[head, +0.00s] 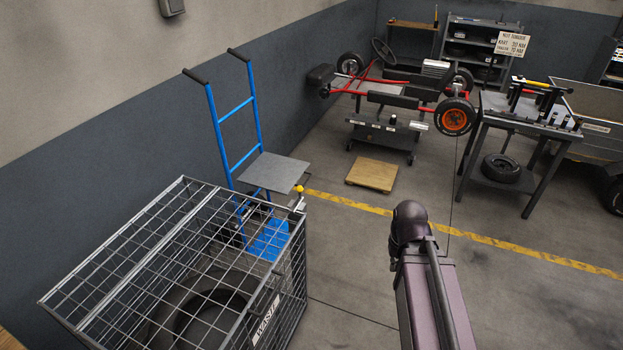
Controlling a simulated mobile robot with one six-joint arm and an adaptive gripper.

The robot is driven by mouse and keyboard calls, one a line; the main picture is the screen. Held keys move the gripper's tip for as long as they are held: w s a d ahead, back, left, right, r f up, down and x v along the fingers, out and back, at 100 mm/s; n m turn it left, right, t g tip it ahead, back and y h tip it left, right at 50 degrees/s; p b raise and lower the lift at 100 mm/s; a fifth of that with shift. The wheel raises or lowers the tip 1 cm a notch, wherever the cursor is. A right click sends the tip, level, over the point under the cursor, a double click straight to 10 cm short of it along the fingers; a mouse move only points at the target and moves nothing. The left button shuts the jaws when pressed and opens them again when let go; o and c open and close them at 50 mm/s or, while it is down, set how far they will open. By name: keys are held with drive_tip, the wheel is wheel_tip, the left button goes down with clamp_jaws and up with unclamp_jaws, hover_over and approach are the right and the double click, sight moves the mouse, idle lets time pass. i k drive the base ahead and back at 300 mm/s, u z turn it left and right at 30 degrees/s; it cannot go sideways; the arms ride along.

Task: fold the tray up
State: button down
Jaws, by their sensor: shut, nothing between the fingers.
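The tray looks to be the flat grey plate (273,172) on the blue hand truck (219,135) at the left of the head view. It sticks out about level from the truck's frame, toward the right. The truck stands upright by the wall, with black grips on top and a blue foot plate (268,240) low down. Part of its lower frame is behind the wire cage. My arm shows at the bottom centre, to the right of the cage and apart from the tray. My gripper is not visible.
A wire mesh cage (180,181) with tyres inside stands in front of the truck. A yellow knob (299,188) shows near its corner. A wooden board (371,175) lies on the floor beyond. A red kart frame (395,85) and a workbench (490,112) stand farther back.

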sight(275, 173)
drive_tip(key=i, duration=1.25)
drive_tip(key=u, duration=0.05)
